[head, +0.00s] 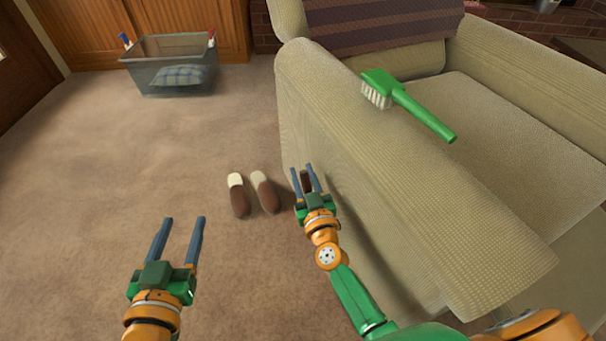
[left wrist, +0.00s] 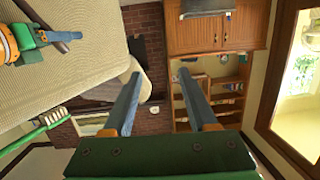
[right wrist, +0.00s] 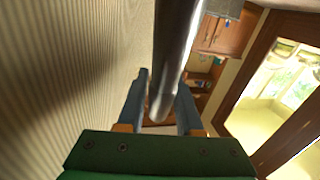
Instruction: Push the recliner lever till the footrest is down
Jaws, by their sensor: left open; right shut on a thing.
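The beige recliner (head: 400,190) fills the right of the head view, its near armrest facing me. The recliner lever (head: 306,181) is on its outer side; only a small dark part shows between the fingers of my right gripper (head: 303,172). In the right wrist view the lever (right wrist: 178,50) is a long shiny metal bar running between the fingers, which are shut on it. My left gripper (head: 184,222) is open and empty over the carpet, left of the recliner. I cannot make out the footrest's position.
A green brush (head: 420,110) lies on the near armrest. A striped blanket (head: 375,20) hangs over the backrest. Brown slippers (head: 239,196) sit on the carpet beside the right gripper. The left carpet is clear.

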